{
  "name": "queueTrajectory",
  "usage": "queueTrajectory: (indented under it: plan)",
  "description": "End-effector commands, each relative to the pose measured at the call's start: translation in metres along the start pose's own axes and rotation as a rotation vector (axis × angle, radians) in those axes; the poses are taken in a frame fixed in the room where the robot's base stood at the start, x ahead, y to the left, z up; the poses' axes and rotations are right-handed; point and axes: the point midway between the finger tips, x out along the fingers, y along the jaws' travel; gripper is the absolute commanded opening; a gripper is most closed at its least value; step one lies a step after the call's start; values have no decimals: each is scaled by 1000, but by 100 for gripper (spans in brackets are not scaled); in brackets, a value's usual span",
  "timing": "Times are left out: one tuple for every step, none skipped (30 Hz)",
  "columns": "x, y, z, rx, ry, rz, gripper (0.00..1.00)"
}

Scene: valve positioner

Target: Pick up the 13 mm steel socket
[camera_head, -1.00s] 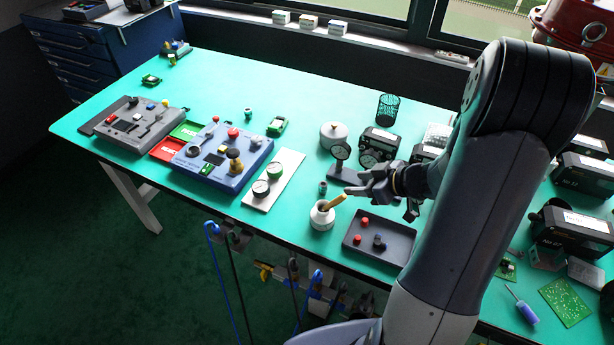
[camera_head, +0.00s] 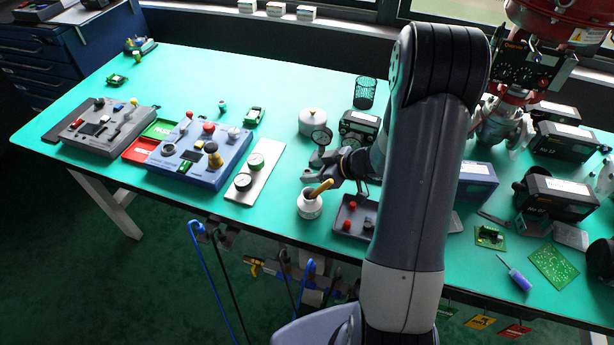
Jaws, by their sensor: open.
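My gripper (camera_head: 312,178) is open and low over the green bench, just behind a small white pot (camera_head: 309,205) with a wooden-handled tool standing in it. In the earlier frame a small dark metallic cylinder, possibly the steel socket, stood on the bench behind this pot. My fingers now cover that spot, and I cannot make the cylinder out clearly or tell whether it is between them. Any size marking is too small to read.
A dark tray (camera_head: 346,222) with small coloured parts lies to the right, partly behind my arm. A plate with two round gauges (camera_head: 256,179) lies left. Blue control box (camera_head: 200,153) stands farther left.

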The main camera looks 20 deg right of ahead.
Motion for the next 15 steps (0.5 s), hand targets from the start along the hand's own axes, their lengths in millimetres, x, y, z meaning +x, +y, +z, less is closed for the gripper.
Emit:
queueTrajectory:
  plan:
    - [10,0,5,1,-2,-4,49]
    - [14,0,6,1,-1,-4,49]
    - [20,0,7,0,-2,-4,49]
    - [24,1,6,-1,-2,-3,49]
    - [27,1,6,-1,-1,-2,49]
    - [31,1,5,-1,-1,-3,49]
    - [33,1,5,-1,-1,-3,49]
    - [35,1,5,-1,-1,-2,49]
    - [36,1,5,0,-1,-1,49]
    - [36,1,5,0,-1,-1,49]
    - [36,1,5,0,0,0,49]
    - [36,1,5,0,0,0,49]
    - [36,1,5,0,0,0,49]
    - [36,1,5,0,0,0,49]
    - [36,1,5,0,0,0,49]
